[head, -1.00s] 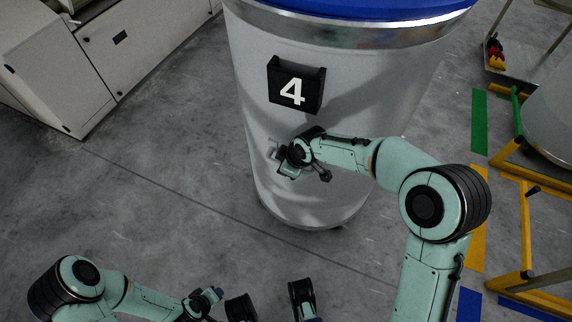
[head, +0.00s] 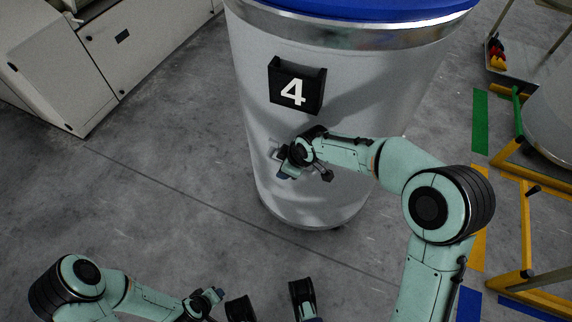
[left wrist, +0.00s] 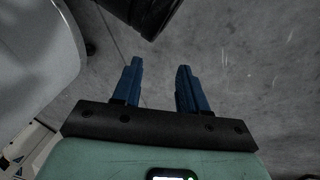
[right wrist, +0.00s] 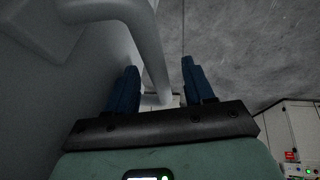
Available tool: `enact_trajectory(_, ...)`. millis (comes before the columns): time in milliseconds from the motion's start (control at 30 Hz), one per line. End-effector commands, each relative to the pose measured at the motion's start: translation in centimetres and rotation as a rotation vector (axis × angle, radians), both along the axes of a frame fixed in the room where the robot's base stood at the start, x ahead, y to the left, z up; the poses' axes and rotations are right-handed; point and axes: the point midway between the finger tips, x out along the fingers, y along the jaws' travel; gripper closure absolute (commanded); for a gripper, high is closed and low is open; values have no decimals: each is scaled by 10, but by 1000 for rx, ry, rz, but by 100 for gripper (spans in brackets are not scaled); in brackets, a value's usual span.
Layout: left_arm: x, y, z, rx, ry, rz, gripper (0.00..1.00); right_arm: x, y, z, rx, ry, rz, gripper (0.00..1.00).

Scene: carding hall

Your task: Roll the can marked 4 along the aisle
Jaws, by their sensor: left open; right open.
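The can marked 4 (head: 245,110) is a large pale grey drum with a metal rim and a blue top. It stands upright on the floor. A black plate (head: 295,87) with a white 4 is on its wall. My right gripper (head: 278,162) is at the wall below the plate. In the right wrist view a grey handle bar (right wrist: 152,55) runs between the open blue fingers (right wrist: 160,68); I cannot tell whether they touch it. My left gripper (head: 216,296) is low at the left, away from the can. In the left wrist view it is open and empty (left wrist: 158,78).
Pale machine cabinets (head: 60,75) stand at the upper left. A yellow frame (head: 525,230) and another rounded grey body (head: 552,115) are at the right, beside green, yellow and blue floor marks. The grey floor (head: 165,165) left of the can is clear.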

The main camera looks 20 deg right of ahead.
Motion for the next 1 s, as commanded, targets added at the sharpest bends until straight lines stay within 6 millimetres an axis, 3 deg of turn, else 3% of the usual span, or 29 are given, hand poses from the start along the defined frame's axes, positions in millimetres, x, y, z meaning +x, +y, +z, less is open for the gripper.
enact_trajectory(300, -27, -15, 22, -36, 71, -30, 57, -25, -13, 66, 0, -5, -3, 47)
enact_trajectory(500, -43, -22, 31, -55, 110, -46, 57, -40, -19, 99, 0, -1, 0, 47)
enact_trajectory(700, -50, -26, 35, -65, 131, -54, 57, -48, -22, 113, 0, 1, 1, 47)
enact_trajectory(1000, -51, -26, 35, -66, 133, -54, 57, -48, -22, 114, 0, 2, 1, 47)
